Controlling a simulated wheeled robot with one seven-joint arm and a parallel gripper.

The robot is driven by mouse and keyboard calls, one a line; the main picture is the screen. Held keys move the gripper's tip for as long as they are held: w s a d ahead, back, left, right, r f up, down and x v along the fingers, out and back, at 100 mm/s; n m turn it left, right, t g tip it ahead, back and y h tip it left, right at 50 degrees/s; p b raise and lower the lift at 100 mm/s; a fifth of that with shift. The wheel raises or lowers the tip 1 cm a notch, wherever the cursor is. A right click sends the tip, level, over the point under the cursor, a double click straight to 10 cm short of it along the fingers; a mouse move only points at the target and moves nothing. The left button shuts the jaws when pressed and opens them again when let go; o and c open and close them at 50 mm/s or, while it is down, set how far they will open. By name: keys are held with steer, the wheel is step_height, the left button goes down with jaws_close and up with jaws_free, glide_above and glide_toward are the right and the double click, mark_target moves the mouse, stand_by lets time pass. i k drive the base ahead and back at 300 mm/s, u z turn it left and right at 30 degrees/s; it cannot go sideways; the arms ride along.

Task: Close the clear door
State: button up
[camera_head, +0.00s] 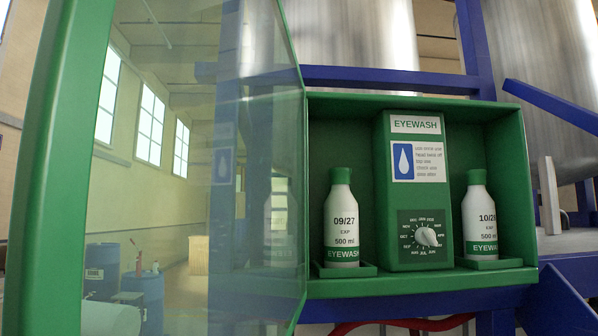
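The clear door (196,170) has a green frame and a see-through pane. It stands wide open, swung out towards me on the left side of the green eyewash cabinet (420,288). Its hinged edge meets the cabinet's left wall, and its near green edge (52,170) fills the far left of the picture. The pane shows faint reflections of the bottles and the room. My gripper is not in view.
Inside the cabinet stand a white bottle marked 09/27 (341,215), a green eyewash unit with a dial (421,238), and a bottle marked 10/28 (481,215). Blue beams (390,79) and large metal tanks (540,60) are behind. Blue drums (140,292) show through the pane.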

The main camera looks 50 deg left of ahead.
mark_target(43, 290)
steer(key=k, duration=1.35)
steer(key=u, duration=1.25)
steer(key=i, duration=1)
steer(key=z, duration=1.6)
steer(key=k, duration=0.95)
steer(key=u, duration=1.9)
